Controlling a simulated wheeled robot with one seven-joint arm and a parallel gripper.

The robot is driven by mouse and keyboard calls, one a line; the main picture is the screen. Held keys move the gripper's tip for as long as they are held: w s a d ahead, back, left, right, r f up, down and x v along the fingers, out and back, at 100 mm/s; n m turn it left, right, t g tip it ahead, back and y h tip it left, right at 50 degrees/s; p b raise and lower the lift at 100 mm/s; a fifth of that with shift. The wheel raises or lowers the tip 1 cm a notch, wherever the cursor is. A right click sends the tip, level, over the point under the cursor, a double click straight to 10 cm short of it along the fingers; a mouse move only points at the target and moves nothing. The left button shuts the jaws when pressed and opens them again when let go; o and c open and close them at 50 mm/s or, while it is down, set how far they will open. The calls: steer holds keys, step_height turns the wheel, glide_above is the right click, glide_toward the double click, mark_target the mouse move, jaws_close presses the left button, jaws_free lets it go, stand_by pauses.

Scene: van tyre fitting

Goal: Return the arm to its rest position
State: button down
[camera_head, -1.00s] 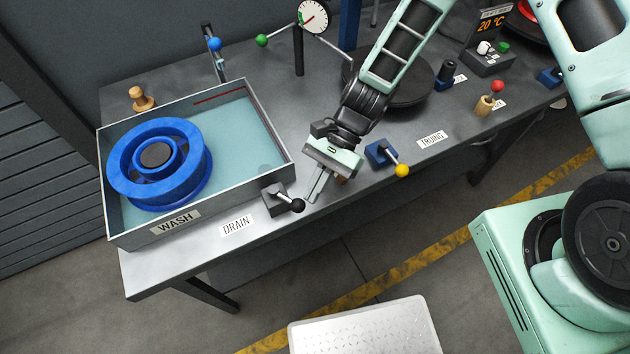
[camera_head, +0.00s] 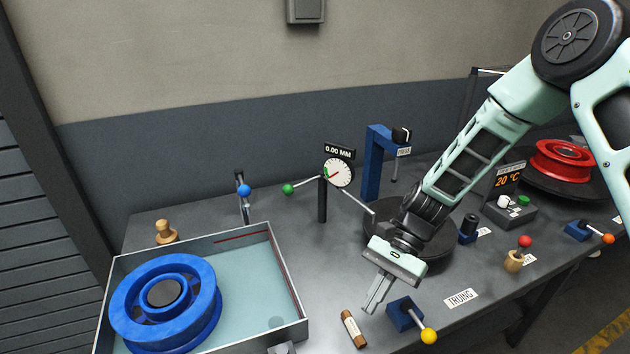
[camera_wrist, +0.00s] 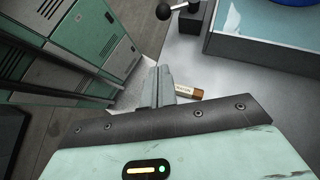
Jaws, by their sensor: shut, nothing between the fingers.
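My gripper (camera_head: 375,294) is shut and empty. In the head view it hangs above the workbench, in front of the dark round truing turntable (camera_head: 437,249). Its fingers also show close together in the wrist view (camera_wrist: 157,86). A small brown and cream cylinder (camera_head: 353,329) lies on the bench below and to the left of the fingertips. It shows beside the fingers in the wrist view (camera_wrist: 189,92), apart from them as far as I can tell.
A wash tray (camera_head: 290,268) with a blue wheel rim (camera_head: 206,325) stands at the left. A yellow-knobbed lever (camera_head: 428,336) is close to my gripper. A dial gauge (camera_head: 339,172) and a blue post (camera_head: 372,165) stand behind. A red rim (camera_head: 562,162) is at the right.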

steer(key=s+r+n+t+h, duration=0.6)
steer(key=s+r+n, duration=1)
steer(key=n, duration=0.1)
steer(key=shift+a+r+t+h, duration=0.3)
steer(key=shift+r+h, duration=0.05)
steer(key=shift+h, duration=0.05)
steer(key=shift+w, duration=0.1)
stand_by(1.1)
